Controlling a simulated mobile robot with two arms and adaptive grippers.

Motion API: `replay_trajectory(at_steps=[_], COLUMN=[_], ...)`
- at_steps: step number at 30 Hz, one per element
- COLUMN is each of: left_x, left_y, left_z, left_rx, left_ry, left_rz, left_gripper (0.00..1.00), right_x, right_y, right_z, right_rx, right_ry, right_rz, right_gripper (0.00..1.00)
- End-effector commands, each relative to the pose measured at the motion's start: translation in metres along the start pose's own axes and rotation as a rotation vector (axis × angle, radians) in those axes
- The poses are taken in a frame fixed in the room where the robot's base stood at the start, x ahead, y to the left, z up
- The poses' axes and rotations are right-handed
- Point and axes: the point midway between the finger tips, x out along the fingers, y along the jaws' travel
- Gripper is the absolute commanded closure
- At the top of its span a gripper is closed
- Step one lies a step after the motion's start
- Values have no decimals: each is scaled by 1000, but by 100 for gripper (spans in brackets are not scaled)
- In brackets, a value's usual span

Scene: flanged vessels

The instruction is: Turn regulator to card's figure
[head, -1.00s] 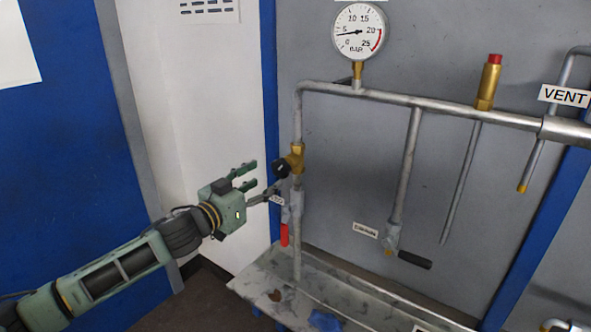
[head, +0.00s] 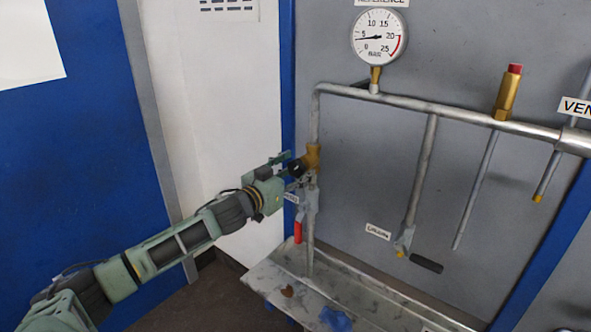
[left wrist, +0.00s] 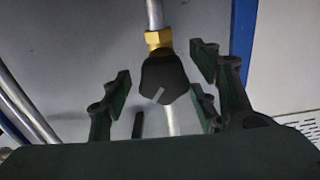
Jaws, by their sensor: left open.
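The brass regulator (head: 312,157) sits on the pipe riser at the left, with a black knob (head: 296,169) facing my gripper. In the left wrist view the knob (left wrist: 163,80) shows a pale pointer line below a brass collar (left wrist: 158,39). My left gripper (head: 287,168) is open, its fingers on either side of the knob; in the left wrist view the gripper (left wrist: 162,84) shows gaps between fingers and knob. The gauge (head: 379,37) has its needle just below 5 bar. I cannot make out a card with a figure. My right gripper is not in view.
A red-handled valve (head: 298,230) hangs just below the regulator, close to my gripper. A black-handled drain valve (head: 426,264) and a brass relief valve (head: 508,92) are further right. A grey tray (head: 270,283) lies below. A white sheet (head: 30,42) is on the blue panel.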

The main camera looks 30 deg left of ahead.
Motion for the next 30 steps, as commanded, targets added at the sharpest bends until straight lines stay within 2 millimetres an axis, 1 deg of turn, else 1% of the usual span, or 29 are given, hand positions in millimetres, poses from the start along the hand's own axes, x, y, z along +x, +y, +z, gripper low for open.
replay_trajectory(at_steps=[7,22,30], left_x=[0,0,0], left_y=[0,1,1], left_z=[0,1,1], left_rx=[0,0,28], left_ry=[0,-1,-2], left_rz=[0,1,2], left_gripper=[45,88,88], right_x=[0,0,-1], right_y=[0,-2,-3], right_z=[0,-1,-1], right_rx=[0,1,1], right_ry=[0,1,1], right_rz=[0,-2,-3], right_gripper=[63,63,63])
